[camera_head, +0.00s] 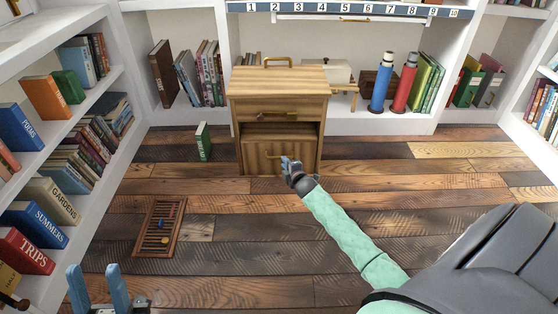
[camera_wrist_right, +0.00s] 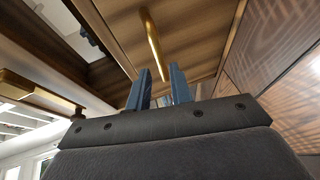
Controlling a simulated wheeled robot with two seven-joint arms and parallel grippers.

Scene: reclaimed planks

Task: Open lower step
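A light wooden cabinet (camera_head: 255,100) stands against the back shelf. Below a dark open gap is a lower wooden front (camera_head: 255,153) with a brass handle (camera_head: 272,156), partly hidden by my right gripper. My right gripper (camera_head: 287,162) is at this lower handle. In the right wrist view its blue fingers (camera_wrist_right: 160,88) are apart, with one end of a brass handle (camera_wrist_right: 152,45) appearing between the fingertips; contact cannot be told. My left gripper (camera_head: 98,286) is open and empty at the lower left, far from the cabinet.
An abacus (camera_head: 160,226) lies on the plank floor, left of centre. A green book (camera_head: 203,142) stands on the floor left of the cabinet. Bookshelves line the left, back and right. A blue bottle (camera_head: 382,82) and red bottle (camera_head: 405,83) stand on the back shelf. Floor before the cabinet is clear.

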